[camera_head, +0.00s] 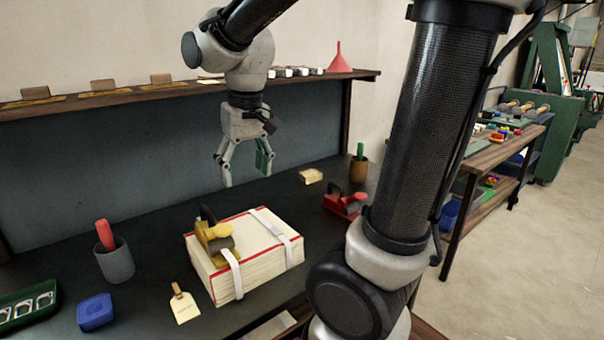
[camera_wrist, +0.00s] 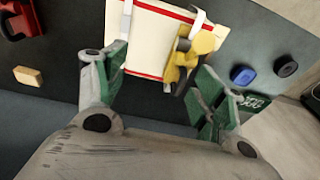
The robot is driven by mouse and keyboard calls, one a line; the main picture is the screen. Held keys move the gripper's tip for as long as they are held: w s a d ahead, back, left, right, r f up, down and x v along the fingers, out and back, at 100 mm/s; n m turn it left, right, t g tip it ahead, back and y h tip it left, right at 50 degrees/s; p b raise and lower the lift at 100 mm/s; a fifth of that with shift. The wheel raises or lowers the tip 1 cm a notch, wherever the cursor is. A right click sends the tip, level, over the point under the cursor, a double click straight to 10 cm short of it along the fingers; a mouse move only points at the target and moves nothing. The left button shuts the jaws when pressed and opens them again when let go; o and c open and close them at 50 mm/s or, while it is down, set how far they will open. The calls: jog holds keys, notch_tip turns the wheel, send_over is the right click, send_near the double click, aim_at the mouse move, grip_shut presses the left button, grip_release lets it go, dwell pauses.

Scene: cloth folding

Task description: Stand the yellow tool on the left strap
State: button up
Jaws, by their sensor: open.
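The yellow tool (camera_head: 214,238), with a dark handle, stands on the left part of a bundle of cream sheets with red edges (camera_head: 255,276). Its foot is at the left strap (camera_head: 234,274), a white band that runs down the front of the bundle. The right strap (camera_head: 275,228) is bare. My gripper (camera_head: 244,176) is open and empty, raised behind and above the bundle, apart from the tool. In the wrist view the tool (camera_wrist: 190,55) shows beyond the right finger, on the bundle (camera_wrist: 158,38). Exactly how the tool's base meets the strap is partly hidden.
A red tensioning tool (camera_head: 345,203) and a tan block (camera_head: 311,176) lie right of the bundle. A grey cup (camera_head: 114,262), blue block (camera_head: 95,312) and tag (camera_head: 184,305) are at left. A shelf (camera_head: 150,94) runs behind my gripper.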

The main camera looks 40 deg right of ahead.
jog(key=s+d+t, duration=0.1)
jog(key=s+d, duration=0.3)
jog(key=s, duration=0.2)
jog(key=s+d+r+t, duration=0.1)
jog(key=s+d, duration=0.2)
jog(key=s, duration=0.4)
jog(key=shift+d+r+t, duration=0.3)
jog(key=shift+d+t, duration=0.05)
jog(key=shift+t, duration=0.05)
jog(key=shift+c, duration=0.3)
